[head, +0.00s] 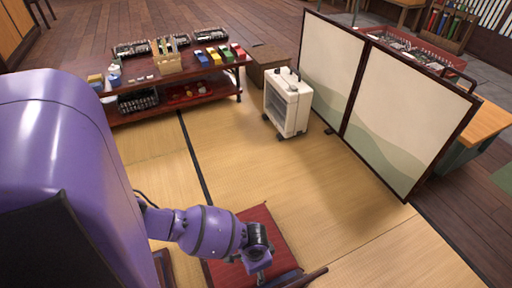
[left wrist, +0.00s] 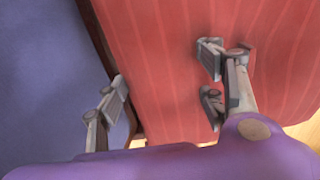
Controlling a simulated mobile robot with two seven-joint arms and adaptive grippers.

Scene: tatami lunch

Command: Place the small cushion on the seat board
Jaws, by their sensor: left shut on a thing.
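My left gripper (head: 260,276) is at the bottom of the head view. Its fingers also show in the left wrist view (left wrist: 163,88), apart from each other, with part of a red striped cushion (left wrist: 165,60) between them. The gripper is shut on that cushion near one edge, where a dark strip runs. In the head view the red cushion (head: 262,217) shows partly behind my arm. A blue surface (left wrist: 45,70) lies beside it in the left wrist view. I cannot tell which part is the seat board. My right gripper is not in view.
A dark bar (head: 311,275) slants beside the gripper. A white heater (head: 288,105) stands on open tatami (head: 330,190). A folding screen (head: 400,110) stands at the right. A low shelf table (head: 190,95) with boxes is at the back left.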

